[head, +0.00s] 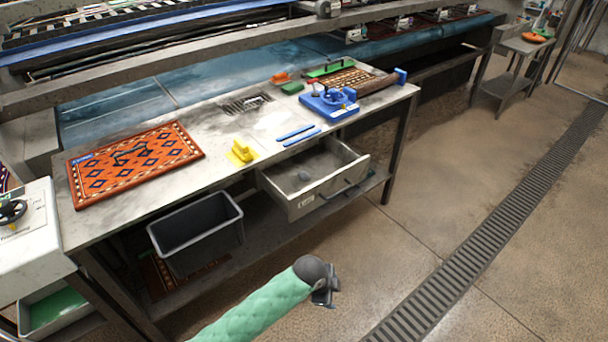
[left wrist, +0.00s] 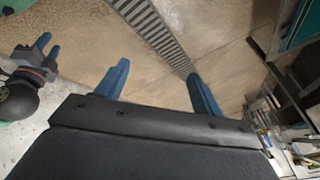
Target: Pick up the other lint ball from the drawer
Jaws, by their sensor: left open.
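A small grey lint ball (head: 304,176) lies inside the open drawer (head: 350,176) under the worktable, towards its back left. My left gripper (head: 330,287) is in front of and below the drawer, out over the floor, apart from drawer and ball. In the left wrist view its two blue fingers (left wrist: 158,88) are spread with nothing between them. Another gripper with blue fingers (left wrist: 46,50), apparently my right one, shows at the left of that view; its jaw gap is unclear. My right gripper is not seen in the head view.
The worktable (head: 215,135) carries an orange patterned rug (head: 133,160), a yellow brush (head: 242,150), blue strips (head: 297,134) and a blue tool (head: 330,103). A dark grey bin (head: 198,233) stands left of the drawer on the lower shelf. The floor to the right is open, with a drain grate (head: 490,220).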

